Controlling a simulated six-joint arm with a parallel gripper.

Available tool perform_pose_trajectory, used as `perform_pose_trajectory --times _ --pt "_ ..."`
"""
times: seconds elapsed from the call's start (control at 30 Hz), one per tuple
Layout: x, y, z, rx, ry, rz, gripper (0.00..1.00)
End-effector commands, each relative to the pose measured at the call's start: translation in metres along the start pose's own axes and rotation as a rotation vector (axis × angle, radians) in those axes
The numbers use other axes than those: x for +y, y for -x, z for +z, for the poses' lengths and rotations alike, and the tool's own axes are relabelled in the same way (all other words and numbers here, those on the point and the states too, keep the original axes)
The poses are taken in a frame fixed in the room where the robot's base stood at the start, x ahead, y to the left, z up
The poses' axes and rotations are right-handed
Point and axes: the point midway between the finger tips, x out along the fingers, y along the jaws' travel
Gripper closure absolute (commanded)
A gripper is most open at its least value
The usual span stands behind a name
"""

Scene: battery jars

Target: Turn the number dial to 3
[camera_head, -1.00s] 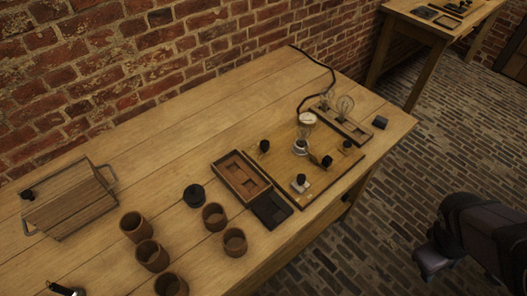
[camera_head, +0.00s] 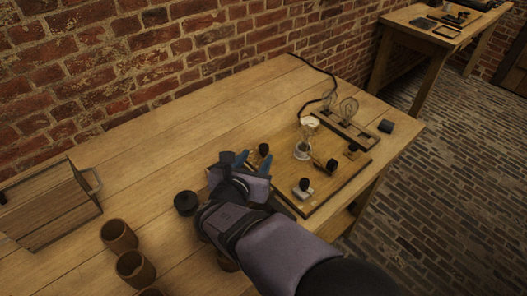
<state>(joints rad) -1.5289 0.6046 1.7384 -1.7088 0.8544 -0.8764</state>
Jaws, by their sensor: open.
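A wooden board (camera_head: 335,190) lies on the bench and carries several black knobs: one at the back left (camera_head: 263,149), one at the front on a pale base (camera_head: 304,184), one near the middle (camera_head: 331,165) and one at the right (camera_head: 353,148). A glass piece with a round pale top (camera_head: 303,145) stands among them. No numbers are readable, so I cannot tell which knob is the number dial. My gripper (camera_head: 235,159) is open and empty, left of the back-left knob and apparently apart from it.
Clear bulbs (camera_head: 348,110) stand in a wooden holder behind the board, with a black cable (camera_head: 305,80) nearby. A black round lid (camera_head: 186,203), brown cups (camera_head: 118,236) and a wooden box (camera_head: 50,205) are at the left.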

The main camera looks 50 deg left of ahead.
Motion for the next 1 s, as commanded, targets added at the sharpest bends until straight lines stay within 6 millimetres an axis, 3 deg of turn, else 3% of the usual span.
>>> perform_pose_trajectory --times 0.27,0.7,1.0 --pt "0.002 -0.007 0.000 -0.002 0.004 0.003 0.58" --pt "0.001 -0.060 0.001 -0.001 0.001 0.001 0.58" --pt "0.001 -0.073 0.000 -0.002 0.001 0.002 0.58"
